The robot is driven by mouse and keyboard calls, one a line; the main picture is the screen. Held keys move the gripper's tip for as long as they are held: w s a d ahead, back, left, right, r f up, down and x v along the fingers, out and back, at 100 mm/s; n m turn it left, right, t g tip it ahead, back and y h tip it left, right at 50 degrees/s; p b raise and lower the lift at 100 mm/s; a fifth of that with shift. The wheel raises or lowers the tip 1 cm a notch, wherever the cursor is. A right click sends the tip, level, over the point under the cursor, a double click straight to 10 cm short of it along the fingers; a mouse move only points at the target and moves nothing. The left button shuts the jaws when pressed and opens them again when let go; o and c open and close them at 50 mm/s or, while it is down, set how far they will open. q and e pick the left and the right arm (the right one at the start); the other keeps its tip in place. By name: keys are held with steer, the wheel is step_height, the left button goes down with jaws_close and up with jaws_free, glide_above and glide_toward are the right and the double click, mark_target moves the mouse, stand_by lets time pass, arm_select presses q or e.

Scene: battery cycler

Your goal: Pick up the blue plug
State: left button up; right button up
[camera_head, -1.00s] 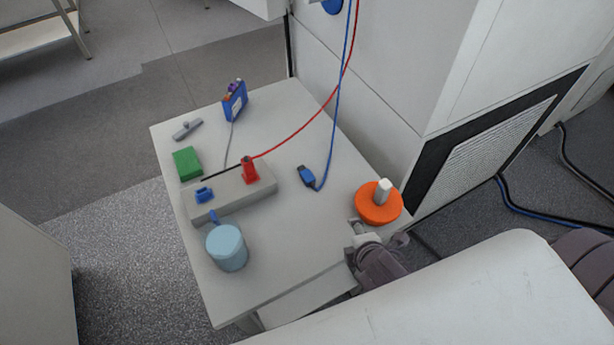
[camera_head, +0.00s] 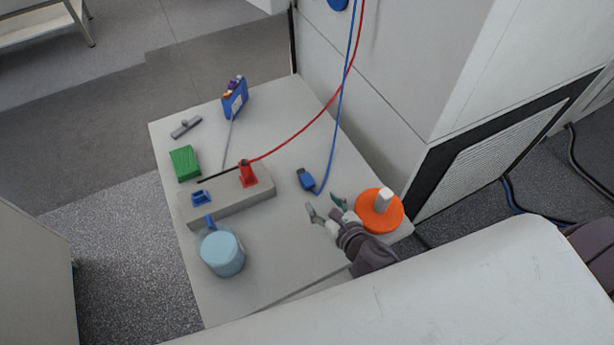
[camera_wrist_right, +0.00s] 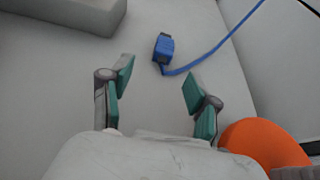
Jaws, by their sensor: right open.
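The blue plug (camera_head: 306,179) lies on the white table top (camera_head: 270,270), with a blue cable running from it up along the cabinet. In the right wrist view the blue plug (camera_wrist_right: 164,47) is ahead of the fingers, between their lines and apart from them. My right gripper (camera_head: 325,206) is open and empty, just in front of the plug. Its two green-padded fingers (camera_wrist_right: 160,76) are spread wide in the wrist view. My left gripper is not in view.
An orange disc with a white peg (camera_head: 379,210) stands right beside my right gripper. A grey block (camera_head: 232,202) holds a red plug (camera_head: 247,173) and a blue socket. A light blue cup (camera_head: 221,253), green box (camera_head: 185,163) and blue meter (camera_head: 234,99) stand left. The cabinet (camera_head: 400,110) borders the table.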

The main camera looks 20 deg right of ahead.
mark_target(311, 185)
steer(key=x, duration=0.3)
steer(key=shift+w+d+f, duration=0.1)
steer(key=shift+w+f, duration=0.1)
steer(key=shift+w, duration=0.15)
steer(key=x, duration=0.3)
steer(key=p+x, duration=0.1)
steer(key=shift+w+d+r, duration=0.1)
steer(key=shift+w, duration=0.35)
steer(key=shift+w+f, duration=0.2)
steer(key=shift+w, duration=0.05)
steer(key=shift+s, duration=0.1)
steer(key=shift+c, duration=0.6)
steer(key=shift+r, duration=0.1)
steer(key=shift+c, duration=1.4)
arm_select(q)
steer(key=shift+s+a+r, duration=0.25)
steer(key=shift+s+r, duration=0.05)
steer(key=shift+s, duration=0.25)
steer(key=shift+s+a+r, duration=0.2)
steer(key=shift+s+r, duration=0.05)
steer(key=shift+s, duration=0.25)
arm_select(e)
jaws_close()
